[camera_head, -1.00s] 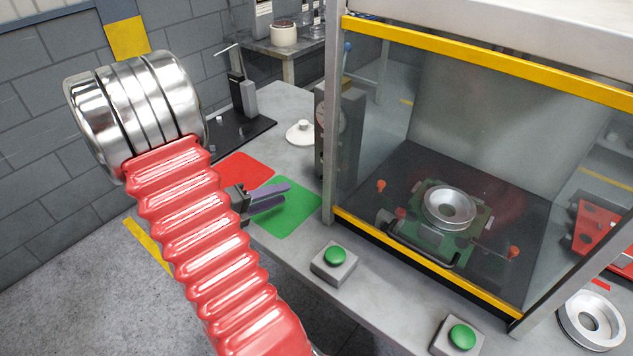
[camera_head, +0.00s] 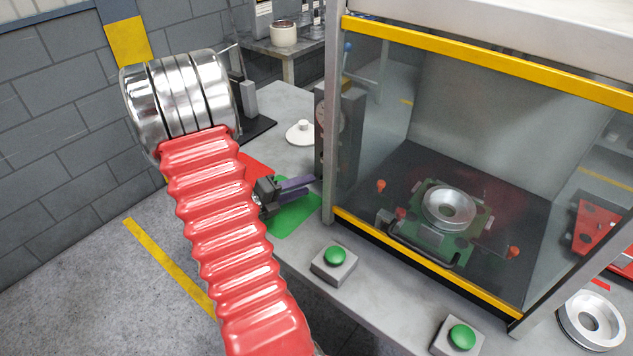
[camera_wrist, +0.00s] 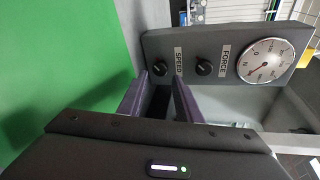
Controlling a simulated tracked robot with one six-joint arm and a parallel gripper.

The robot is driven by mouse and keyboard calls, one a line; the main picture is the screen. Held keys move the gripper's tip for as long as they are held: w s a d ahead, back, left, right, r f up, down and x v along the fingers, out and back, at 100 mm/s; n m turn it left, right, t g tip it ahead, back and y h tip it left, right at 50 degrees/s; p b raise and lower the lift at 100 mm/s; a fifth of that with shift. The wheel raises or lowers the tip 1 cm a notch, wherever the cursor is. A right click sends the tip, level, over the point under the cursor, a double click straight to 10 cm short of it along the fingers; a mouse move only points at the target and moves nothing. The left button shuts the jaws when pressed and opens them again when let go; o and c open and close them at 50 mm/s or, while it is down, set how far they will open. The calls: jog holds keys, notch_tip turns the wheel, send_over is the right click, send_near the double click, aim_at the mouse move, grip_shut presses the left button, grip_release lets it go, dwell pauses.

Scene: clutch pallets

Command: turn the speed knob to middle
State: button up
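The control box (camera_head: 350,140) stands at the left post of the press cage. In the wrist view its grey panel (camera_wrist: 222,78) carries a black speed knob (camera_wrist: 160,68) under a SPEED label (camera_wrist: 179,61). The knob's pointer setting is too small to tell. My gripper (camera_head: 312,185) is over the green mat, to the left of the box's lower part. In the wrist view my gripper (camera_wrist: 160,80) is open and empty. The speed knob shows in the gap between the fingertips, apparently just beyond them. I cannot tell whether they touch it.
A force knob (camera_wrist: 204,67) and a round gauge (camera_wrist: 265,60) sit beside the speed knob. The green mat (camera_head: 288,222) lies below my gripper. A white lidded dish (camera_head: 300,132) stands behind. The glass cage (camera_head: 430,130) and a green button (camera_head: 335,256) are to the right.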

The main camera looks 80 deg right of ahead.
jog(key=shift+x, duration=2.8)
jog(key=shift+c, duration=0.4)
jog(key=c, duration=0.7)
jog(key=shift+m, duration=0.3)
jog(key=m+t, duration=0.2)
jog(key=m, duration=0.1)
jog(key=shift+s+a+m, duration=0.15)
jog(key=shift+s+m, duration=0.1)
jog(key=shift+m, duration=0.05)
jog(key=shift+s+a+m+t+h, duration=0.15)
jog(key=shift+m+t+h, duration=0.45)
jog(key=shift+m+t, duration=0.75)
jog(key=shift+m+g, duration=0.25)
jog(key=shift+m, duration=0.1)
